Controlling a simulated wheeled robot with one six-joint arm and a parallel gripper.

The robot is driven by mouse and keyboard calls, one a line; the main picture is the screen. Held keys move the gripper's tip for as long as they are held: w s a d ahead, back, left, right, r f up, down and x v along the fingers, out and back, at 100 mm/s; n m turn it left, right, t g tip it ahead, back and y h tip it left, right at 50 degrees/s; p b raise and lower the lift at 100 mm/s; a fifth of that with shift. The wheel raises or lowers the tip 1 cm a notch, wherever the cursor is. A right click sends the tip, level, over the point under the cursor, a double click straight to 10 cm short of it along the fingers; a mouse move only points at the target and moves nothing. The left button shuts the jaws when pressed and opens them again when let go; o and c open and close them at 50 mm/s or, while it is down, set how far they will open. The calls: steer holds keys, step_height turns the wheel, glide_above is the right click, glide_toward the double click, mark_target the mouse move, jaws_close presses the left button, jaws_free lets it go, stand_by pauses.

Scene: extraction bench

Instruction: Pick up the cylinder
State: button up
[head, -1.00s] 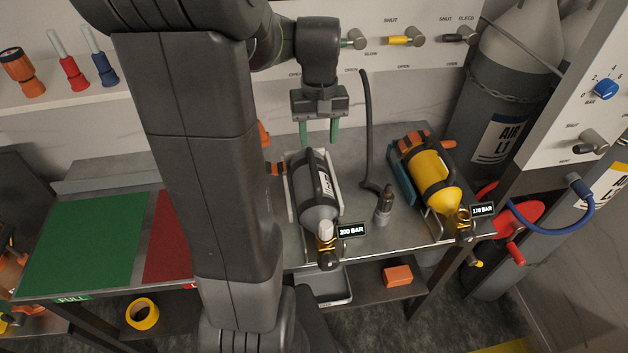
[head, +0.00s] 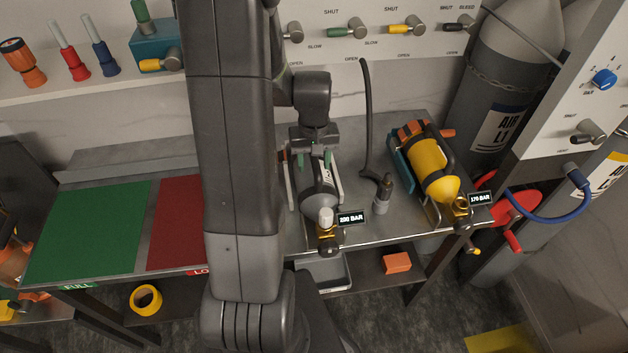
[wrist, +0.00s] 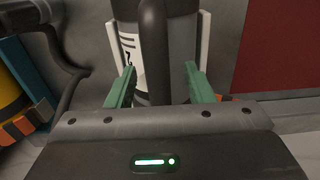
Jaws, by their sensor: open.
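A grey cylinder (head: 318,205) with a dark carry handle and a brass valve lies in a white-sided cradle on the bench, beside a "200 BAR" display (head: 351,219). My gripper (head: 313,160) is over its far part, pointing down. In the wrist view the open green fingers (wrist: 161,88) stand on either side of the dark handle (wrist: 153,45), with a gap on both sides. The grey body (wrist: 183,45) shows beneath. A yellow cylinder (head: 436,172) lies in another cradle to the right, by a "170 BAR" display (head: 480,198).
A black hose (head: 367,120) rises between the cylinders, near an upright fitting (head: 382,195). A green mat (head: 90,232) and a red mat (head: 179,225) lie on the left. Valve levers line the back panel (head: 375,48).

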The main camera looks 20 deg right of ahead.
steer(key=shift+f, duration=0.35)
steer(key=shift+c, duration=0.2)
jaws_close()
steer(key=shift+s, duration=0.1)
steer(key=shift+s+a+f, duration=0.15)
stand_by(0.7)
